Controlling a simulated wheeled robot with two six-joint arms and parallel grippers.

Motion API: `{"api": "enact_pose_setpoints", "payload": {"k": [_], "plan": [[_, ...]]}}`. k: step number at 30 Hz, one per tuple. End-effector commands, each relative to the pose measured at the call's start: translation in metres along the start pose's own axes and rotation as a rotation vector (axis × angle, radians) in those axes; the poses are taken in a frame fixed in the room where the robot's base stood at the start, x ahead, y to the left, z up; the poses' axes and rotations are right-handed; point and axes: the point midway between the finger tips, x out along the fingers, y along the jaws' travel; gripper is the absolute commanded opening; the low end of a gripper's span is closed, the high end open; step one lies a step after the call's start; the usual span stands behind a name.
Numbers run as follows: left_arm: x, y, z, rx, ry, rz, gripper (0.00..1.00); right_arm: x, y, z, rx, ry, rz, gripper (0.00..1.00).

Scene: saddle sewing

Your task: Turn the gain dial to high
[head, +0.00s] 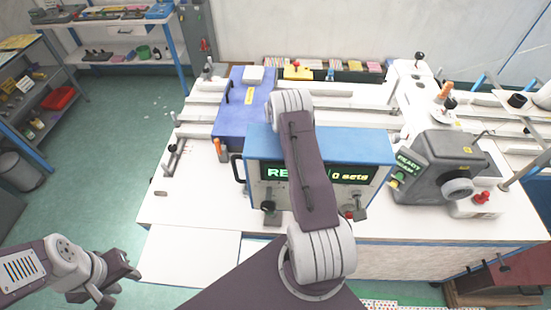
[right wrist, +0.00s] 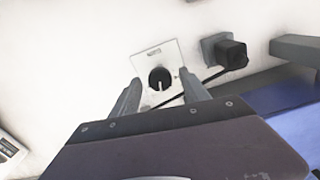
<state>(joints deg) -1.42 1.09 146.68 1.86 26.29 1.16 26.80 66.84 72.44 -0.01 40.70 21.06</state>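A round black dial (right wrist: 159,79) with a pale pointer line sits on a square white plate in the right wrist view. No label on it is readable. My right gripper (right wrist: 160,90) is open, its two grey fingers apart on either side of the dial's lower part in the picture, with nothing between them that it grips. Whether the fingertips touch the plate I cannot tell. In the head view my right arm reaches over the blue-topped box and its gripper is hidden. My left gripper (head: 118,282) is open and empty at the lower left, off the table.
A black block with a cable (right wrist: 225,52) is right of the dial. The blue-topped box (head: 262,145) shows a green and yellow display partly covered by my arm. A grey machine (head: 435,165) stands right of it. The white table's front left (head: 180,255) is clear.

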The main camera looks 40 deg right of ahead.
Motion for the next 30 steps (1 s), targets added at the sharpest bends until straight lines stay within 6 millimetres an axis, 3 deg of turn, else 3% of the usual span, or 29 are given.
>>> {"api": "enact_pose_setpoints", "payload": {"k": [5,16,27,30], "plan": [[0.004,0.0,0.0,0.0,0.0,0.0,0.36,-0.007,0.0,-0.001,0.0,0.003,-0.001,0.54],[0.026,-0.001,0.003,0.0,0.0,0.0,0.36,-0.079,0.0,-0.001,0.0,0.003,-0.001,0.54],[0.026,-0.001,0.003,0.0,0.0,0.0,0.36,-0.091,0.0,0.0,0.0,0.0,0.0,0.53],[0.018,0.0,0.002,0.0,0.0,0.0,0.36,-0.099,0.0,0.0,0.0,0.0,0.0,0.53]]}}
